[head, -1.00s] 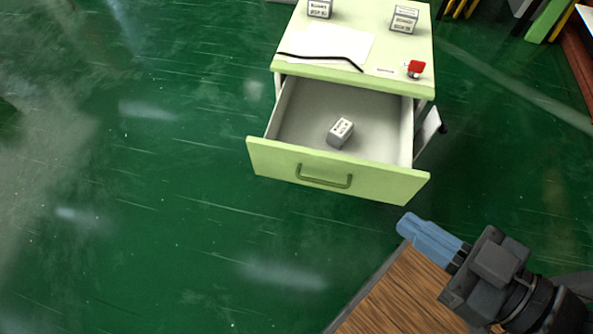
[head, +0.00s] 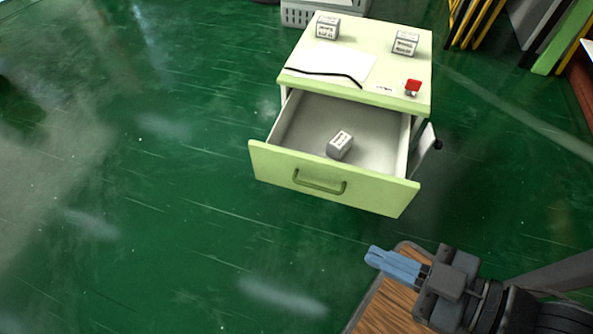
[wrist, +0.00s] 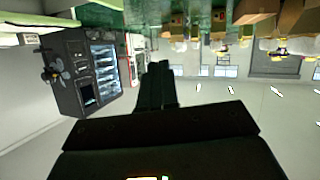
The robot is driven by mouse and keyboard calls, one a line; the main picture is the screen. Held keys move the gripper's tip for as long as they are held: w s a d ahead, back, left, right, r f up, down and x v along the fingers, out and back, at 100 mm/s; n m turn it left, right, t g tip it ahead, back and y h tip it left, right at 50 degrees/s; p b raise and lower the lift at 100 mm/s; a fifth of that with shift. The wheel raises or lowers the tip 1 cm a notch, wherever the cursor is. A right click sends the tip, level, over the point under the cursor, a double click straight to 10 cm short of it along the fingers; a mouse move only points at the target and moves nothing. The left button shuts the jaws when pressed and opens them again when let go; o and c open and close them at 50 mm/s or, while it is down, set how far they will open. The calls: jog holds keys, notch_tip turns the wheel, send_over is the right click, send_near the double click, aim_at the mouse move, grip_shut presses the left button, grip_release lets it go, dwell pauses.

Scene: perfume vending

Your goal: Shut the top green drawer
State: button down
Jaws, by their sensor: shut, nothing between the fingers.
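The top green drawer (head: 333,180) is pulled well out of its light green cabinet (head: 298,80) in the head view. Its front panel with a green bar handle faces me. A small white and grey box (head: 340,145) lies inside the drawer. My gripper (head: 374,257), with blue fingers, is in front of the drawer, below its right part in the picture, and apart from it. The fingers are together and hold nothing. In the wrist view my gripper (wrist: 158,72) shows as dark fingers close together; the drawer cannot be made out there.
Two small boxes (head: 328,27) (head: 405,43), a paper sheet (head: 335,68), a black cord and a red button (head: 412,87) are on the cabinet top. A grey crate (head: 300,13) stands behind. Boards lean at the upper right. Green floor is clear left and in front.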

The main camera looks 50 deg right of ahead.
notch_tip(320, 180, down, 17)
jog(key=w+a+n+g, duration=0.1)
jog(key=w+n+g, duration=0.1)
jog(key=n+g, duration=0.35)
jog(key=n+g+h, duration=0.2)
jog(key=n+h, duration=1.3)
jog(key=h, duration=0.2)
send_near(302, 160)
jog(key=b+x, duration=0.4)
jog(key=x, duration=0.1)
jog(key=shift+d+f, duration=0.15)
jog(key=shift+d, duration=0.05)
jog(key=shift+w+d+b, duration=0.3)
jog(key=shift+d+b, duration=0.1)
jog(key=shift+d, duration=0.25)
jog(key=shift+d, duration=0.15)
